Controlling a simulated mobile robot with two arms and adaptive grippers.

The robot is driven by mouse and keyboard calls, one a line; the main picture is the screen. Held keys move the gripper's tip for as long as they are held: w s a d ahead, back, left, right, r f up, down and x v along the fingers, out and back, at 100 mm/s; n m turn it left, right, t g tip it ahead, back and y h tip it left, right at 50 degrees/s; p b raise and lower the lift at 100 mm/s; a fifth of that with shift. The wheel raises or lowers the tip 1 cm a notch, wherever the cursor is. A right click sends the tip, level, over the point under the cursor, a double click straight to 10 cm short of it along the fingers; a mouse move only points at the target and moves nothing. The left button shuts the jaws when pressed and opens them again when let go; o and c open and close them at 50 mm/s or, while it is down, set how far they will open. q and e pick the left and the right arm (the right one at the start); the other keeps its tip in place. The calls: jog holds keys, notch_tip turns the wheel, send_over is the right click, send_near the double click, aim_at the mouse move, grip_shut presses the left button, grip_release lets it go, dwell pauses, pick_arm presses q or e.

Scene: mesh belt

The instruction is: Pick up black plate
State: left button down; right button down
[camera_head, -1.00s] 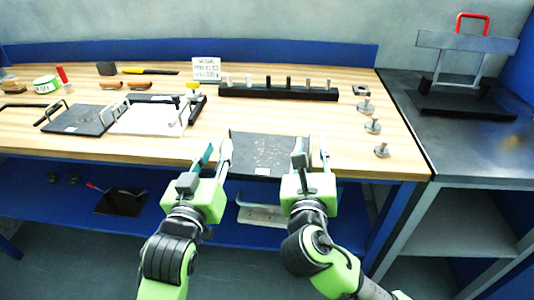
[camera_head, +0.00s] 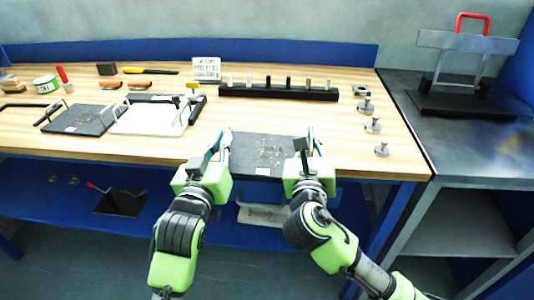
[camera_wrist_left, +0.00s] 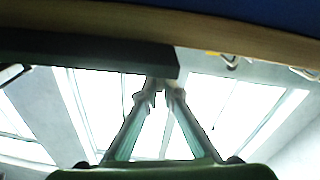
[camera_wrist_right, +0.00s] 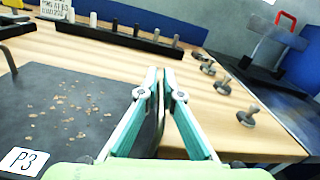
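The black plate (camera_head: 257,152) lies at the bench's front edge, with brownish specks on top. It shows in the right wrist view (camera_wrist_right: 90,112) with a white P3 label, and its dark edge crosses the left wrist view (camera_wrist_left: 85,55). My left gripper (camera_head: 221,146) is at the plate's left side, its fingers close together at a handle partly hidden by them. My right gripper (camera_head: 309,148) is at the right side; the right wrist view shows its fingers (camera_wrist_right: 160,85) closed around a thin metal handle along the plate's edge.
Another dark plate (camera_head: 78,120) and a white plate (camera_head: 150,119) with handles lie to the left. A black rack with pegs (camera_head: 278,92) stands behind. Several metal knobs (camera_head: 381,150) stand to the right.

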pick_arm(q)
jog(key=shift+a+r, duration=0.1)
jog(key=shift+r, duration=0.05)
pick_arm(e)
jog(key=shift+r, duration=0.1)
